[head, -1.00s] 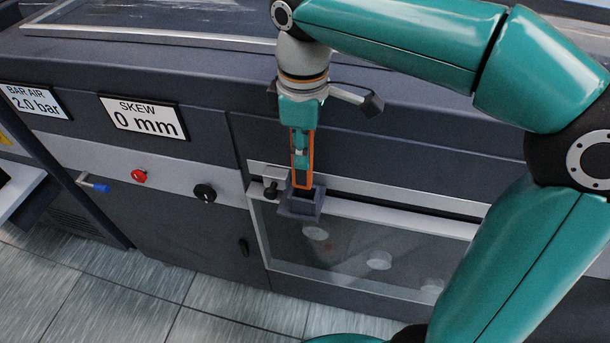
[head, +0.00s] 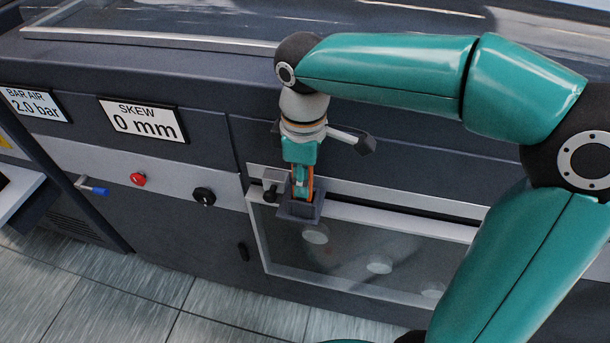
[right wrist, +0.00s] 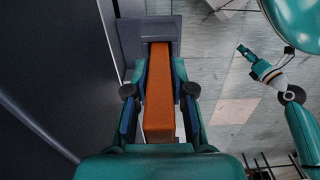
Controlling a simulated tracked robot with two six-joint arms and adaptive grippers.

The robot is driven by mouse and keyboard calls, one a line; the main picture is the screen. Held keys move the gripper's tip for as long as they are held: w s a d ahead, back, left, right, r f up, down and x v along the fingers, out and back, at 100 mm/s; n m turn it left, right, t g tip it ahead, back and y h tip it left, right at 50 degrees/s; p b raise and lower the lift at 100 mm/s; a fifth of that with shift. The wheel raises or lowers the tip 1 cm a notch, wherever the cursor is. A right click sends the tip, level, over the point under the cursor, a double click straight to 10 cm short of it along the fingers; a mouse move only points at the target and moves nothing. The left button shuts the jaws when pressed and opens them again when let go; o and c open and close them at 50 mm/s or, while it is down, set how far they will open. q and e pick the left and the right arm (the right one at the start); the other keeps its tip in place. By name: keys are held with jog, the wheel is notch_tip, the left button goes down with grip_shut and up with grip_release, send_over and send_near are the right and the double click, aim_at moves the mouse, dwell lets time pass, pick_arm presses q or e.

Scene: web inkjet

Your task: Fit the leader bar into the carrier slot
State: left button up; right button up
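The leader bar (right wrist: 160,105) is a long orange bar; it also shows partly in the head view (head: 309,186), upright. My right gripper (head: 302,188) is shut on it, with one finger on each side in the right wrist view (right wrist: 160,88). The carrier slot (head: 299,212) is in a dark grey block on the machine front, also in the right wrist view (right wrist: 165,27). The bar's lower end is at the slot and seems to be inside its mouth; the fingers hide how deep. My left gripper (right wrist: 243,50) shows small in the right wrist view, away from the bar; its opening is unclear.
A black knob (head: 270,191) sits just left of the carrier block. A clear framed panel (head: 370,250) lies below and right of it. A red button (head: 138,179), another black knob (head: 203,196) and a blue-tipped lever (head: 98,190) are further left. The tiled floor in front looks clear.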

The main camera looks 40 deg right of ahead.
jog(key=shift+o, duration=1.4)
notch_tip(320, 180, up, 12)
jog(key=shift+r+p, duration=0.15)
jog(key=shift+p, duration=0.55)
